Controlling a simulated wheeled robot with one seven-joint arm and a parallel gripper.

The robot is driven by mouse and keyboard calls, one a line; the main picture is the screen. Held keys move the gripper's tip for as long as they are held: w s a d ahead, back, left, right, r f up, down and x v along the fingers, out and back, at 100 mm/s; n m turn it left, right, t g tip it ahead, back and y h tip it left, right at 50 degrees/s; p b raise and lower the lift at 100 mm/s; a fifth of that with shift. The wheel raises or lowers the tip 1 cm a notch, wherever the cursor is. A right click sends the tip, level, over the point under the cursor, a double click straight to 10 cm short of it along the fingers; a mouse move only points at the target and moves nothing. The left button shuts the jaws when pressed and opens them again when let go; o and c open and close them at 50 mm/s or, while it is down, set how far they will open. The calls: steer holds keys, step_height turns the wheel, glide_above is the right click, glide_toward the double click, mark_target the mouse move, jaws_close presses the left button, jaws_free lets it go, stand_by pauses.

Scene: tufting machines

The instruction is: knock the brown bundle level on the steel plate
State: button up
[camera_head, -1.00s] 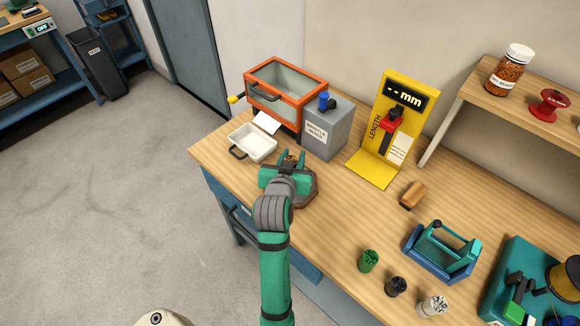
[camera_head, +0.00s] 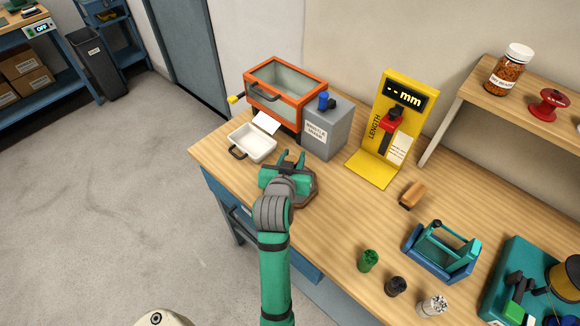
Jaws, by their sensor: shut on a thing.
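My gripper (camera_head: 291,160) is at the left part of the workbench, above a dark brown base (camera_head: 303,205) that shows only at its lower right edge. The two green fingers point away from the camera. The brown bundle is hidden now; a brown tip showed between the fingers a second ago. The jaws are shut on it as far as I can tell. The steel plate is hidden behind my gripper and wrist, so I cannot tell whether the bundle touches it or stands level.
A white tray (camera_head: 236,133) and a grey box (camera_head: 321,143) stand close behind my gripper. The yellow length gauge (camera_head: 372,168) is to the right. A wooden block (camera_head: 412,195), a blue-green frame (camera_head: 430,263) and green (camera_head: 368,260), black (camera_head: 396,286) and white (camera_head: 432,305) bundles stand further right.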

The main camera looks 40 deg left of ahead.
steer(key=shift+r, duration=0.1)
stand_by(0.3)
step_height(320, 180, up, 4)
steer(key=shift+a+f, duration=0.1)
steer(key=shift+a, duration=0.05)
stand_by(0.4)
